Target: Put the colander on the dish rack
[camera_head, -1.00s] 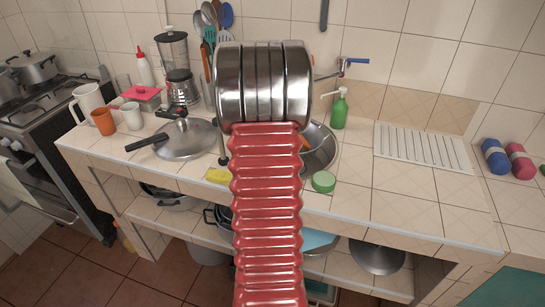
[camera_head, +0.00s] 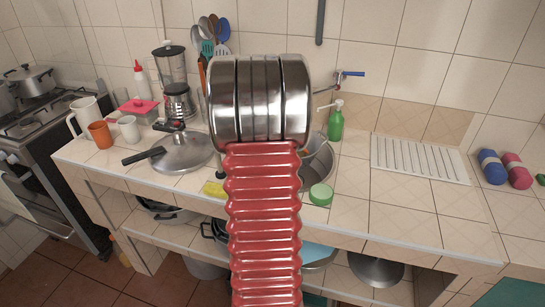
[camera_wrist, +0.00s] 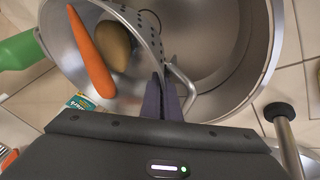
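The metal colander (camera_wrist: 146,30) has a perforated wall and a looped handle. It holds a carrot (camera_wrist: 91,52) and a brown potato-like item (camera_wrist: 113,45). In the wrist view my gripper's dark fingers (camera_wrist: 163,102) are close together on the colander's rim by the handle. The colander overlaps the steel sink (camera_wrist: 222,45); its height above the basin is hard to judge. In the head view my arm hides my gripper and most of the colander. The white ribbed dish rack (camera_head: 420,159) lies empty on the counter, right of the sink.
A green soap bottle (camera_head: 336,121) stands behind the sink, near the faucet (camera_head: 347,74). A green round tub (camera_head: 321,194) and yellow sponge (camera_head: 213,189) lie at the front. A lidded pan (camera_head: 183,152) is at left. Blue (camera_head: 492,167) and pink (camera_head: 517,171) rolls lie right of the rack.

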